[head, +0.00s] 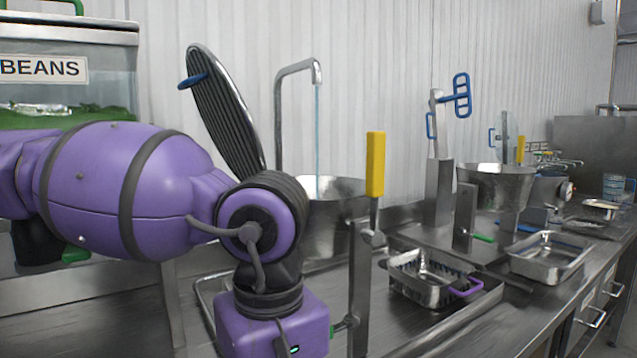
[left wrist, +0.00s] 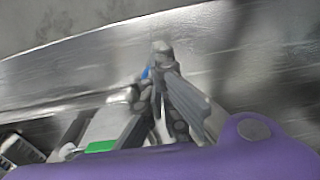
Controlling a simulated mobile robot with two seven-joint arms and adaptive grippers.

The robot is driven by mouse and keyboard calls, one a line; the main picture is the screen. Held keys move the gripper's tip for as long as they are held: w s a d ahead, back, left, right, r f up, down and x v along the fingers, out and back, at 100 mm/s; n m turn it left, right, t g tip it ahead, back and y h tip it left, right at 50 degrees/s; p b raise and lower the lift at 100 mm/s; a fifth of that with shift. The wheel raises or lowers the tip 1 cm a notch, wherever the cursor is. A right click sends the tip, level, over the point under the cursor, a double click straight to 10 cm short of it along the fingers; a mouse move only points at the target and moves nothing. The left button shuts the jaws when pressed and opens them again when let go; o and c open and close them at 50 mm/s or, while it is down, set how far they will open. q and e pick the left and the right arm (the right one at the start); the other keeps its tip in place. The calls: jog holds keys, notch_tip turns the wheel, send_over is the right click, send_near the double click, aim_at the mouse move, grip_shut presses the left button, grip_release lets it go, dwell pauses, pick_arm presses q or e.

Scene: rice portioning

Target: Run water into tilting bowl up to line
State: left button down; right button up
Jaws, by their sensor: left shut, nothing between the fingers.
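A tall metal tap (head: 280,110) runs a thin bluish stream of water (head: 317,130) down into the steel tilting bowl (head: 335,220). The bowl is partly hidden behind my left arm. Its water level and fill line cannot be seen. A lever with a yellow grip (head: 375,165) stands upright just right of the bowl. My left arm reaches across in front of the bowl. Its fingers are not clear in the head view; in the left wrist view my left gripper (left wrist: 161,55) is shut and empty above a metal surface. My right gripper is not in view.
A ribbed lid (head: 222,105) stands raised behind my arm. A bin marked BEANS (head: 68,68) is at the left. A tray with a purple handle (head: 430,290), a steel pan (head: 550,255) and a second bowl (head: 495,190) occupy the counter to the right.

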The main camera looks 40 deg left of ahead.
pick_arm(q)
jog(key=shift+s+f, duration=0.1)
jog(key=shift+f, duration=0.1)
jog(key=shift+r, duration=0.2)
jog(key=r+p, duration=0.1)
jog(key=w+a+r+p, duration=0.1)
jog(key=r+p, duration=0.1)
jog(key=r, duration=0.1)
jog(key=shift+w+a, duration=0.2)
jog(key=shift+a, duration=0.1)
jog(key=shift+s+d+r, duration=0.1)
jog(key=shift+r, duration=0.05)
jog(key=shift+s+d, duration=0.15)
jog(key=shift+d, duration=0.05)
jog(key=shift+a, duration=0.1)
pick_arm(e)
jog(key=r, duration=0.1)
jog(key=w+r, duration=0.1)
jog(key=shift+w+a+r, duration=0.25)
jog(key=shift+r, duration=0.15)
